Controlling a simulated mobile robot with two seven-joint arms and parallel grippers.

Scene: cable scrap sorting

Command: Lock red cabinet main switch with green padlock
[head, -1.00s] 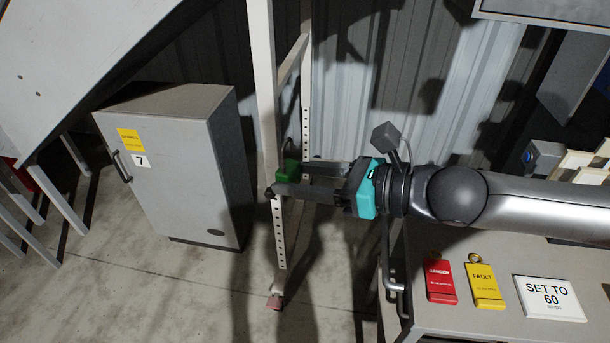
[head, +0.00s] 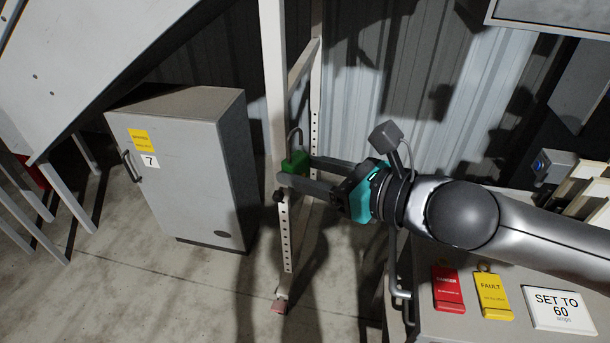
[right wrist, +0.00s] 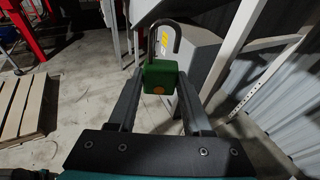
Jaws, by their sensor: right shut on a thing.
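A green padlock (head: 295,163) with a grey shackle is between the fingertips of my right gripper (head: 297,170). The right gripper is shut on it and holds it in the air in front of a white upright post. In the right wrist view the padlock (right wrist: 160,76) sits between the two fingers (right wrist: 160,98), its hooked shackle pointing up and open on one side. An orange round spot shows on its body. No red cabinet with a main switch can be made out clearly. My left gripper does not show.
A grey cabinet (head: 190,170) marked 7 stands on the floor at left. A white post frame (head: 275,75) stands close by the padlock. A bench (head: 440,323) at lower right carries a red tag (head: 447,289), a yellow tag (head: 492,295) and a "SET TO 60" sign (head: 560,311).

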